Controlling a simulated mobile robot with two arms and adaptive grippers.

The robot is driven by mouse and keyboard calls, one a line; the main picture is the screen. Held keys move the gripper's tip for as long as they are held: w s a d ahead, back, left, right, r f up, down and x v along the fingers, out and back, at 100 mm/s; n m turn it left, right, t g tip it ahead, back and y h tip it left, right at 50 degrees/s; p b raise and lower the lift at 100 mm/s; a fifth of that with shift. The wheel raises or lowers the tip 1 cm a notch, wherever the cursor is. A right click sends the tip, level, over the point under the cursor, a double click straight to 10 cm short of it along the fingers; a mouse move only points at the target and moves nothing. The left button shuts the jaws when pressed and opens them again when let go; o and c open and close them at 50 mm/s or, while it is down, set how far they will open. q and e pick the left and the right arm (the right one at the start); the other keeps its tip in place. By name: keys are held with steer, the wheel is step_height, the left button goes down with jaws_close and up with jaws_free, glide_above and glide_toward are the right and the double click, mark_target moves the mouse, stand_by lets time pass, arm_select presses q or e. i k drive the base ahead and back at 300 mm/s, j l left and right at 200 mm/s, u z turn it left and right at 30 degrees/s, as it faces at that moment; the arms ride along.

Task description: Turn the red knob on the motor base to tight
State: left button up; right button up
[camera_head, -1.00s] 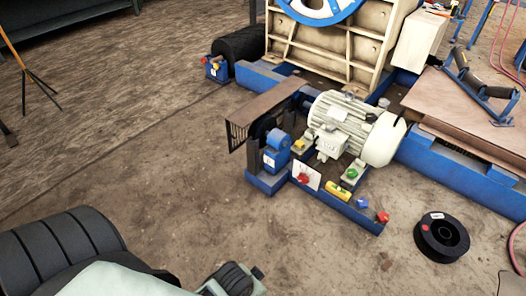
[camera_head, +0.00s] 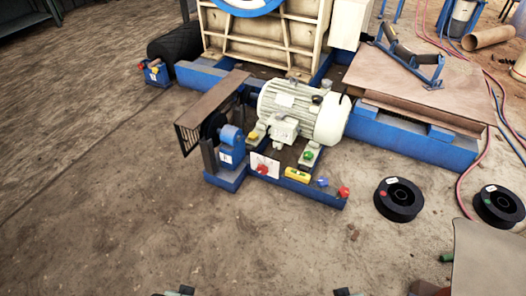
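The motor (camera_head: 300,112) is cream-coloured and sits on a blue motor base (camera_head: 318,196) in the middle of the view. One red knob (camera_head: 262,169) stands in front of a white plate on the base's front side. Another red knob (camera_head: 344,192) is at the base's right front end, beside a small blue knob (camera_head: 322,182). A green knob (camera_head: 308,155) is by the motor's foot. Only small tips of my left gripper (camera_head: 180,291) and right gripper (camera_head: 343,292) show at the bottom edge, well short of the base. Their opening is hidden.
Two black reels (camera_head: 398,199) (camera_head: 499,206) lie on the floor to the right. A brown sheet (camera_head: 488,262) is at the lower right. A belt guard (camera_head: 212,108) stands left of the motor. The floor in front of the base is clear.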

mark_target(344, 192)
steer(key=i+j, duration=0.1)
steer(key=i+j+z, duration=0.35)
steer(key=i, duration=0.15)
steer(key=i+j+z, duration=0.3)
steer(key=i, duration=0.2)
